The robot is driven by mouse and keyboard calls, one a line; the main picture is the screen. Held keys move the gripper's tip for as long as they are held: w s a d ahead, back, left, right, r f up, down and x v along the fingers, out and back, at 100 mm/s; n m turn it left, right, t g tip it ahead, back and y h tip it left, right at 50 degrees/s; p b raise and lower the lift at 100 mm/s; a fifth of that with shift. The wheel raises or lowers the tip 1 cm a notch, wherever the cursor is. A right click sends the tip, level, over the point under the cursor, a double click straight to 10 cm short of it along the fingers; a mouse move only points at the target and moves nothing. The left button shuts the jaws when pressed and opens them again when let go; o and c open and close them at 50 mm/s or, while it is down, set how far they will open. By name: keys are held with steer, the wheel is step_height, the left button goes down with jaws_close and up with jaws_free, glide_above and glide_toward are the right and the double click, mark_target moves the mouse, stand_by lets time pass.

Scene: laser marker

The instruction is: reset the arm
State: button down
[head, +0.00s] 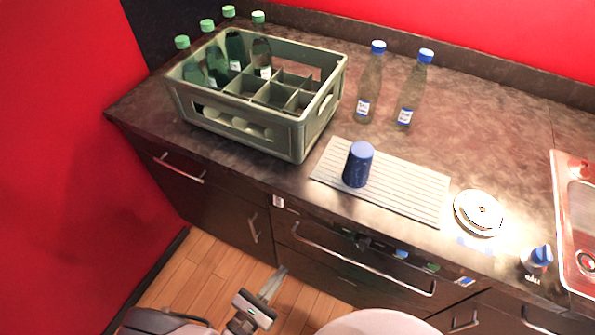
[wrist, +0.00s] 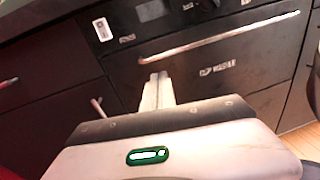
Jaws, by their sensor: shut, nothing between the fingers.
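My gripper (head: 272,284) is low in front of the dark cabinets, below the worktop, in the head view. In the wrist view its two fingers (wrist: 158,90) lie side by side, shut, with nothing between them. Behind the fingers in the wrist view is a dark oven front (wrist: 225,70) with a long bar handle (wrist: 220,36). I cannot tell the exact gap between the fingertips and the oven front.
On the worktop stand a grey-green crate (head: 300,140) holding several green-capped bottles, two blue-capped bottles (head: 370,85) (head: 412,92), a blue cup (head: 358,165) on a ribbed drainboard (head: 410,190), and a sink (head: 575,215). Wooden floor (head: 190,270) lies open at lower left.

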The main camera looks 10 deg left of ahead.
steer(key=w+d+r+m+g, duration=0.2)
steer(key=d+r+m+g, duration=0.3)
steer(key=r+m+g, duration=0.5)
steer(key=w+d+r+m+g, duration=0.2)
steer(key=d+r+m+g, duration=0.35)
steer(key=r+m, duration=0.4)
steer(key=s+d+r+m+t+y, duration=0.2)
steer(key=d+r+m+y, duration=0.1)
steer(key=r+m+y, duration=0.2)
steer(key=s+d+r+m+t+y, duration=0.3)
steer(key=r+m, duration=0.6)
steer(key=r, duration=0.5)
steer(key=shift+d+t+y, duration=0.35)
steer(key=shift+d+y, duration=0.3)
steer(key=shift+y, duration=0.45)
